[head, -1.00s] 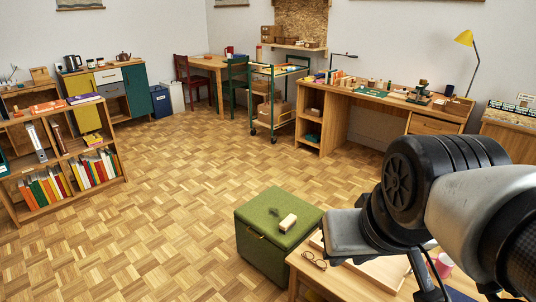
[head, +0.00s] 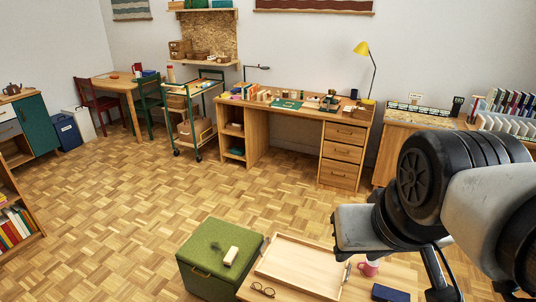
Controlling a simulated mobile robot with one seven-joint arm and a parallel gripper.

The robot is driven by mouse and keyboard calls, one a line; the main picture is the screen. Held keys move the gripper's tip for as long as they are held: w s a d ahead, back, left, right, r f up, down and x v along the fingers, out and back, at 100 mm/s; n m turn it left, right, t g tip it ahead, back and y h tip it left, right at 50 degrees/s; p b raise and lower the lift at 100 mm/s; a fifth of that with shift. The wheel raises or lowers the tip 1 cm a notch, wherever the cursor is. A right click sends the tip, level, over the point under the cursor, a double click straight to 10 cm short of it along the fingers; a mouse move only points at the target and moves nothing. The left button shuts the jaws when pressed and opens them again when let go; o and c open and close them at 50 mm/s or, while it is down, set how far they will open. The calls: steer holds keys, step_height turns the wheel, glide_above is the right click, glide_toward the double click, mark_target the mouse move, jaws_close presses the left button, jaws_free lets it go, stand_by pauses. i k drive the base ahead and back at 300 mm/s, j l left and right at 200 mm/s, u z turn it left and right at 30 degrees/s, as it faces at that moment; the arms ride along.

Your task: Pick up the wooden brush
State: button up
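My arm fills the lower right of the view, to the right of the ottoman and apart from the block.
A low wooden table with a tray (head: 262,272), glasses (head: 263,290), a pink mug (head: 368,268) and a dark blue item (head: 390,294) stands against the ottoman's right. A desk (head: 345,152), trolley (head: 198,150) and bookshelf (head: 8,190) stand around open parquet floor.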

mark_target(229, 259)
steer(key=i+j+z, duration=0.15)
steer(key=z, duration=0.15)
steer(key=j+z, duration=0.35)
steer(key=i+j+z, duration=0.1)
steer(key=j+z, duration=0.55)
steer(key=j, duration=2.3)
